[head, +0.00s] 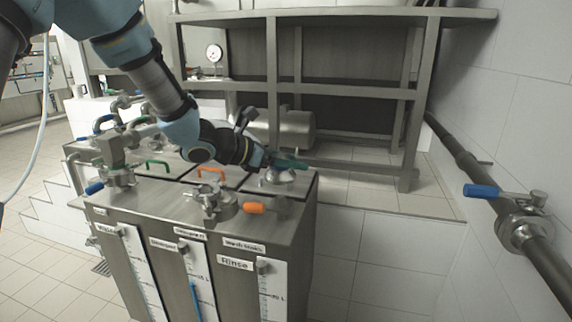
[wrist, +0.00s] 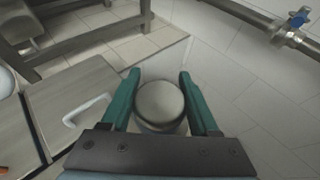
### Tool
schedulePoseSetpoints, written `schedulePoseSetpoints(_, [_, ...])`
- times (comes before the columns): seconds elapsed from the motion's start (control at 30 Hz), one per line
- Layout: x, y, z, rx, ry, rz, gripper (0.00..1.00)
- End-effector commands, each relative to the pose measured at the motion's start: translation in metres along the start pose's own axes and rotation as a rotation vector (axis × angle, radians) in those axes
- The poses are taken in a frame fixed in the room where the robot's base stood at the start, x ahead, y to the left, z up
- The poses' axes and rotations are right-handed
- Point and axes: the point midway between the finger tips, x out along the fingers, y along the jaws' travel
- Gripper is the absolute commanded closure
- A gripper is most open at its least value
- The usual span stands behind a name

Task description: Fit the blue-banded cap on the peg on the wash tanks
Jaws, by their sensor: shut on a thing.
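My gripper (head: 287,163) is over the back right corner of the wash tanks' top (head: 290,205). In the wrist view its two green fingers (wrist: 160,76) are shut on the cap (wrist: 160,102), a round grey metal piece with a domed top. In the head view the cap (head: 281,177) shows just under the fingers, close above the tank top. I cannot tell whether it touches the top.
Valves with a blue handle (head: 95,188) and an orange handle (head: 254,208) stand on the tanks' front. Green (head: 157,163) and orange (head: 210,171) lid handles rise behind. A metal rack (head: 345,91) stands behind. A wall pipe with a blue valve handle (head: 482,191) runs at right.

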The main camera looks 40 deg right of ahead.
Motion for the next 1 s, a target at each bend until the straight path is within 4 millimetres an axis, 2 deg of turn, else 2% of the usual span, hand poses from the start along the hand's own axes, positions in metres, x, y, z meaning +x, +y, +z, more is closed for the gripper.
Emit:
schedulePoseSetpoints(0.6, [0.015, 0.000, -0.035, 0.000, -0.001, -0.001, 1.00])
schedulePoseSetpoints(1.0, [0.015, 0.000, -0.036, 0.001, -0.001, -0.001, 1.00])
